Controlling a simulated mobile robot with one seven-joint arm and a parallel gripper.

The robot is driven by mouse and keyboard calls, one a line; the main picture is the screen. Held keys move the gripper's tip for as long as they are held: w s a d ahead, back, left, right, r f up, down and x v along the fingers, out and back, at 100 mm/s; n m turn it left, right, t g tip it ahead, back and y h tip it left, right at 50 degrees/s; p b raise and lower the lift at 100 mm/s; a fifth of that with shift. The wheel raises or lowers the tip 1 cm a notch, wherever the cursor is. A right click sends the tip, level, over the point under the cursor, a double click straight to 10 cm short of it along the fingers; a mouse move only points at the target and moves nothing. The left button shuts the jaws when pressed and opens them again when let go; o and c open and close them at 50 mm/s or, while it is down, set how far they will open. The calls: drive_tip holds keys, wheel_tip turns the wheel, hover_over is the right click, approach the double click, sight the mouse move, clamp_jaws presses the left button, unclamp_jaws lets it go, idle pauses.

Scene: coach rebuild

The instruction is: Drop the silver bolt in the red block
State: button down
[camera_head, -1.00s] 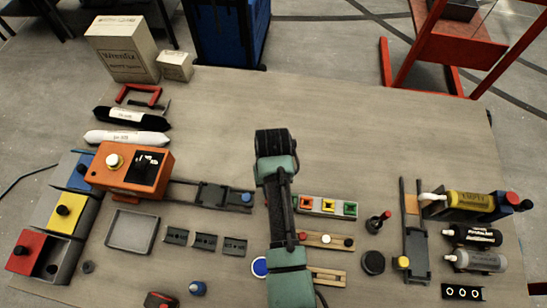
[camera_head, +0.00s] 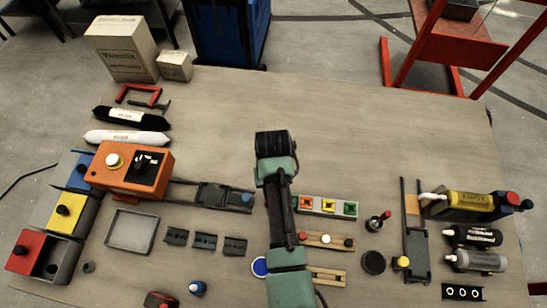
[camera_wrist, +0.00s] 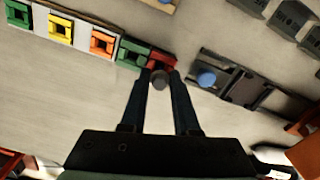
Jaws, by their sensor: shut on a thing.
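The silver bolt, a grey round head (camera_wrist: 160,80), sits between the fingertips of my gripper (camera_wrist: 159,76) in the wrist view. My gripper is shut on it. The red block (camera_wrist: 162,61) is at the right end of a row of coloured blocks, right beside the bolt and partly hidden by the fingertips. I cannot tell whether the bolt touches the block or how high it is held. In the head view my arm covers this end of the row, so the red block and the bolt are hidden there.
The row also holds an orange block (camera_wrist: 102,41), a yellow block (camera_wrist: 61,28) and green blocks. A dark slide with a blue knob (camera_wrist: 207,77) lies close to the right in the wrist view. The table (camera_head: 330,120) is clear behind the row.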

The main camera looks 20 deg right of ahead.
drive_tip(key=shift+f+b, duration=0.65)
drive_tip(key=shift+f, duration=0.7)
idle(1.1)
drive_tip(key=shift+c, duration=0.8)
unclamp_jaws()
wheel_tip(320, 180, up, 6)
drive_tip(key=p, duration=0.6)
idle(0.6)
